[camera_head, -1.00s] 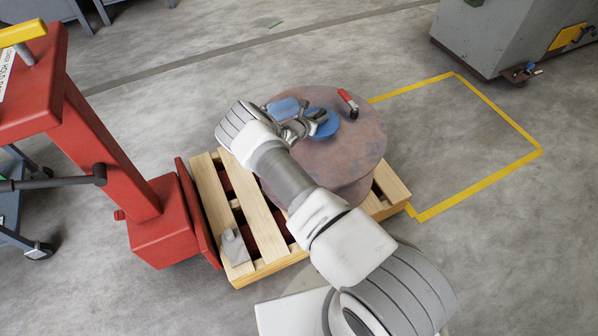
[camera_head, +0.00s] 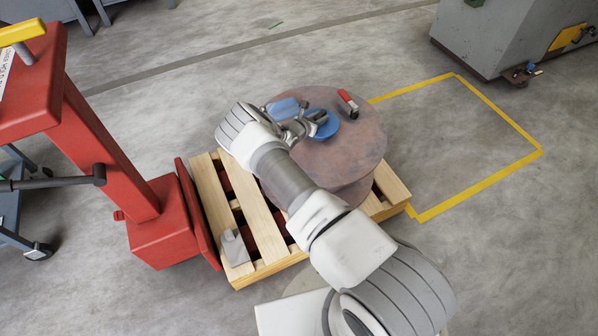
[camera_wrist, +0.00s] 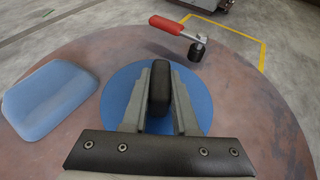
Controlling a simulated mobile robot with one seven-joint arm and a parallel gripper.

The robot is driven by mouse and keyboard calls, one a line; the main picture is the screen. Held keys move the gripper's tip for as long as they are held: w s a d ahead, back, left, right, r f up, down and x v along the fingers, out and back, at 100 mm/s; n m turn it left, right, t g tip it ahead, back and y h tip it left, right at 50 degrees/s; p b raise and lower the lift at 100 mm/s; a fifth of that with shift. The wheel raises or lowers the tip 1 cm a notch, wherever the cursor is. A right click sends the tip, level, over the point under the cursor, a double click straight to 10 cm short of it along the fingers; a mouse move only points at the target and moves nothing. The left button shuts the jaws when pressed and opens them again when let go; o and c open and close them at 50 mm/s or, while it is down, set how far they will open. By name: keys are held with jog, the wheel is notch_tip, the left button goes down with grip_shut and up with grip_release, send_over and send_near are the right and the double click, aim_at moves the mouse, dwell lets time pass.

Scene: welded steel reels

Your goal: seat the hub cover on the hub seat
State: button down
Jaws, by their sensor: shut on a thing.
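The hub cover appears to be the blue disc (camera_head: 327,129) with a black upright grip, over the upper face of the rusty steel reel (camera_head: 362,150). In the wrist view the blue disc (camera_wrist: 116,98) lies beneath my fingers, and its black grip (camera_wrist: 160,90) stands between them. My gripper (camera_head: 310,124) is shut on this grip; in the wrist view both fingers (camera_wrist: 160,78) flank it. The hub seat is not visible; the disc or my arm may hide it. I cannot tell whether the disc touches the reel.
A red-handled clamp (camera_head: 348,103) stands on the reel beyond the disc. A blue pad-like piece (camera_head: 283,108) lies on the reel, left of the disc. The reel stands on a wooden pallet (camera_head: 262,222) beside a red lifting machine (camera_head: 160,225). Open floor lies right.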

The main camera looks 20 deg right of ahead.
jog(key=shift+f+b, duration=0.4)
jog(key=shift+f, duration=0.1)
dwell(0.8)
jog(key=c, duration=0.6)
grip_release()
jog(key=o, duration=0.6)
